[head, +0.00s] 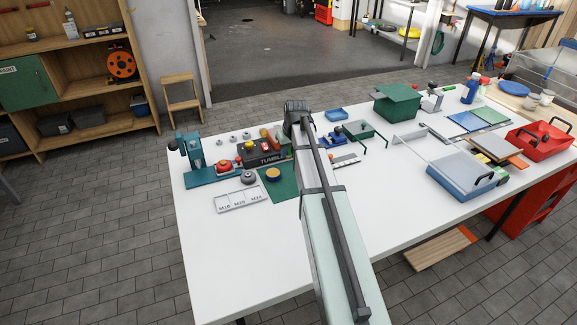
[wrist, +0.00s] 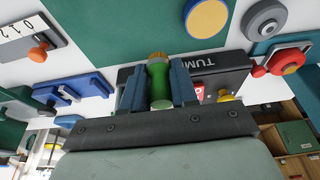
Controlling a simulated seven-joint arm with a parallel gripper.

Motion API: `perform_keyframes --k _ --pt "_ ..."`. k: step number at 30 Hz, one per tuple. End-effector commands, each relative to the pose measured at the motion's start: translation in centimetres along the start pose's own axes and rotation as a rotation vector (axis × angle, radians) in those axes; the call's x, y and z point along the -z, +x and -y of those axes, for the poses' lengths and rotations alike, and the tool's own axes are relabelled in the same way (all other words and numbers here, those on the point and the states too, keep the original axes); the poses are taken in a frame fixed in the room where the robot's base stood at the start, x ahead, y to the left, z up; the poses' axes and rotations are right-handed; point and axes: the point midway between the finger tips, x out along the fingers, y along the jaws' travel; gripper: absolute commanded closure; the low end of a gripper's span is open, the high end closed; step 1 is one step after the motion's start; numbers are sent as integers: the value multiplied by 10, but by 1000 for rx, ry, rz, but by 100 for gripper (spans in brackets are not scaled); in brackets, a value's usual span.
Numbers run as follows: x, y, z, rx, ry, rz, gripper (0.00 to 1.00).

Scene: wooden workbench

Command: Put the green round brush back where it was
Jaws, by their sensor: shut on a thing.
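My gripper (wrist: 158,88) is shut on the green round brush (wrist: 158,80), which sits between its two blue fingers in the wrist view. The brush has a green body and a tan, bristle-like end. In the head view my arm hides the fingertips and most or all of the brush. In the wrist view a black box lettered "TUM..." (wrist: 218,72) lies behind and right of the brush, and a green mat (wrist: 110,25) spreads beyond it. I cannot tell whether the brush touches anything below.
On the mat (head: 283,193) stands a yellow-topped round tin (head: 273,174). A labelled white tray (head: 240,200) and a teal press (head: 196,158) are left. A blue lidded box (head: 460,178), green box (head: 397,104) and red toolbox (head: 540,142) are right. The near bench is clear.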

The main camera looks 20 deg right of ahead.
Motion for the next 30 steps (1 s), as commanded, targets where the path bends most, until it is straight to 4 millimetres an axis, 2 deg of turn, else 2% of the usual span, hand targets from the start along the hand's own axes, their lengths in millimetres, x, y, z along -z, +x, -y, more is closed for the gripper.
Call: perform_keyframes --k 4,11,18,30 --pt "-7 21 0 0 1 1 100" --pt "-10 34 0 0 1 0 100" --pt "-19 59 0 0 1 0 100" --pt "-20 64 0 0 1 0 100"
